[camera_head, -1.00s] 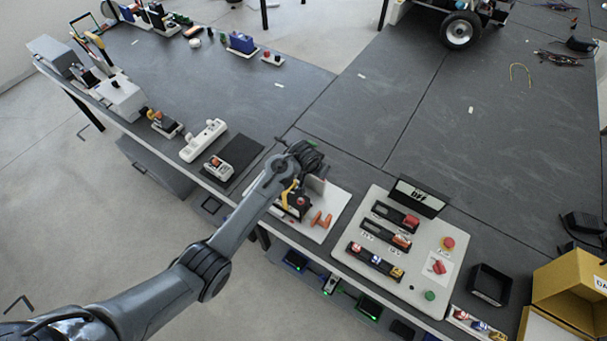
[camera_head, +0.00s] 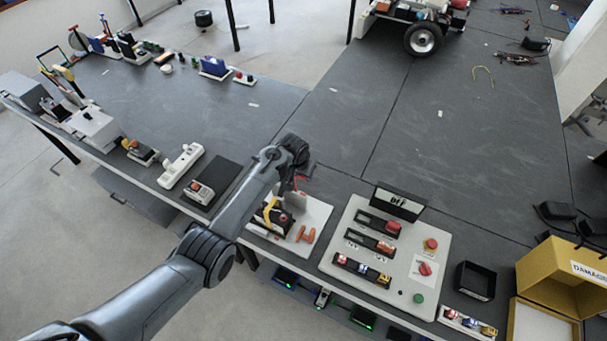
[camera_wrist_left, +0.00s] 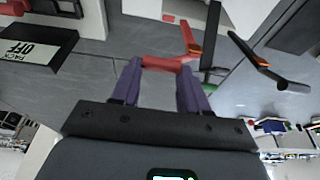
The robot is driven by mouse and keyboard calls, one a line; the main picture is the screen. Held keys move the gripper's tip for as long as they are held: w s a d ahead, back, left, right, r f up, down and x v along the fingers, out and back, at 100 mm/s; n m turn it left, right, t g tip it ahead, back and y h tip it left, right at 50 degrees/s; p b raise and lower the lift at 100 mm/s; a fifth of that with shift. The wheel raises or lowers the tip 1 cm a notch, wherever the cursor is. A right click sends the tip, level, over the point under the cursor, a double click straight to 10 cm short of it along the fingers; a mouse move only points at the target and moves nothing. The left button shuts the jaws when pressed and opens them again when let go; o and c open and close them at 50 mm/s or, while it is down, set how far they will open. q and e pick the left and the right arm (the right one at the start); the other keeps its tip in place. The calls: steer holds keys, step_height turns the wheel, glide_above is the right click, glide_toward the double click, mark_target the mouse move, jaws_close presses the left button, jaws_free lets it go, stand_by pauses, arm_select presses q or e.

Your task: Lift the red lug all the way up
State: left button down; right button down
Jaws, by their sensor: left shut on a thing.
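My left gripper (camera_head: 298,178) is above the white board (camera_head: 318,212) in the head view. In the left wrist view its two purple fingers (camera_wrist_left: 160,85) are shut on the red lug (camera_wrist_left: 165,63), a bent red piece with one arm reaching away from the fingers. In the head view only a small red part of the lug (camera_head: 303,180) shows beside the gripper. A black lug with an orange part (camera_wrist_left: 262,66) is to the right in the wrist view, apart from the fingers. The lug's lower connection is not clear. My right gripper is out of view.
A dark unit with a yellow handle (camera_head: 268,214) and an orange T-shaped piece (camera_head: 306,234) sit on the board. A control panel (camera_head: 405,262) with an "OFF" display (camera_head: 399,201) stands to the right. The bench behind (camera_head: 330,125) is mostly clear.

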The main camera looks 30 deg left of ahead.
arm_select(q)
steer(key=shift+f, duration=0.15)
steer(key=c, duration=1)
jaws_free()
steer(key=o, duration=0.4)
steer(key=shift+w, duration=0.2)
steer(key=shift+o, duration=0.2)
steer(key=shift+r, duration=0.25)
steer(key=shift+s+r, duration=0.2)
steer(key=shift+r, duration=0.4)
steer(key=v, duration=0.9)
steer(key=shift+s, duration=0.15)
steer(key=shift+r, duration=0.1)
